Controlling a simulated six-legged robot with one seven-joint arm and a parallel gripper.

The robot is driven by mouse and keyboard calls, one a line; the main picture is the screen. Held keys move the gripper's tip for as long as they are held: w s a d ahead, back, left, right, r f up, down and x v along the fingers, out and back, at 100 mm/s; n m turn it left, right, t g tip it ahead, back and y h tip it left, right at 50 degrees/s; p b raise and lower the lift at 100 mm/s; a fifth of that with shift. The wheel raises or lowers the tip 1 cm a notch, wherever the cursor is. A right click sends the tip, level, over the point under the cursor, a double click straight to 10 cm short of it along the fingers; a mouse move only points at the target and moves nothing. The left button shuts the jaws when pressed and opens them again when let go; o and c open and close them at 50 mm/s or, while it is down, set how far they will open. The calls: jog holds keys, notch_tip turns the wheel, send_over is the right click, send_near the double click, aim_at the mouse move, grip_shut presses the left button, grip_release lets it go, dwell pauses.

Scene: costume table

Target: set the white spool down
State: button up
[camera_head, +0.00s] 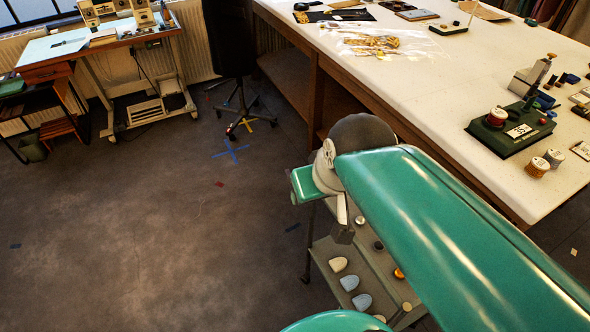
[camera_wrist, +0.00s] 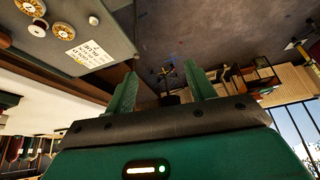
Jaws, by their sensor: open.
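In the wrist view, both fingers of my gripper (camera_wrist: 160,88) stand apart with nothing between them. A small pale round piece that looks like the white spool (camera_wrist: 37,28) rests on a grey surface (camera_wrist: 105,48) at upper left, clear of the fingers. It sits beside gold-patterned round pieces (camera_wrist: 62,29) and a printed white card (camera_wrist: 85,54). In the head view my green arm covers much of the right side, and my fingertips cannot be made out. I cannot tell which spool there, if any, is the same white one.
A small trolley (camera_head: 325,250) with pale and grey-blue tabs stands below my arm. The large white table (camera_head: 430,95) holds a green stand (camera_head: 510,135) with a spool, and two spools (camera_head: 540,166) beside it. A swivel chair (camera_head: 238,115) stands behind.

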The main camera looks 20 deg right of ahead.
jog(key=shift+o, duration=0.6)
jog(key=shift+s+a+r, duration=0.2)
jog(key=shift+s+a, duration=0.15)
jog(key=shift+a, duration=0.25)
jog(key=shift+s+a+r, duration=0.15)
jog(key=shift+s+a, duration=0.15)
jog(key=shift+a, duration=0.25)
jog(key=w+d+f+m+g, duration=0.1)
jog(key=w+d+m+g, duration=0.15)
jog(key=d+m, duration=0.55)
jog(key=w+d+f+m+g, duration=0.1)
jog(key=w+d+m, duration=0.3)
jog(key=d, duration=0.7)
jog(key=s+d+f+m+y, duration=0.25)
jog(key=d+f+m, duration=0.25)
jog(key=d, duration=0.5)
jog(key=s+d+f+m+y, duration=0.2)
jog(key=s+d+f+m, duration=0.25)
jog(key=d, duration=0.65)
jog(key=shift+m, duration=0.35)
jog(key=x, duration=1.3)
jog(key=shift+w+a+f, duration=0.15)
jog(key=shift+w+a, duration=0.05)
jog(key=shift+w, duration=0.25)
jog(key=shift+h, duration=0.25)
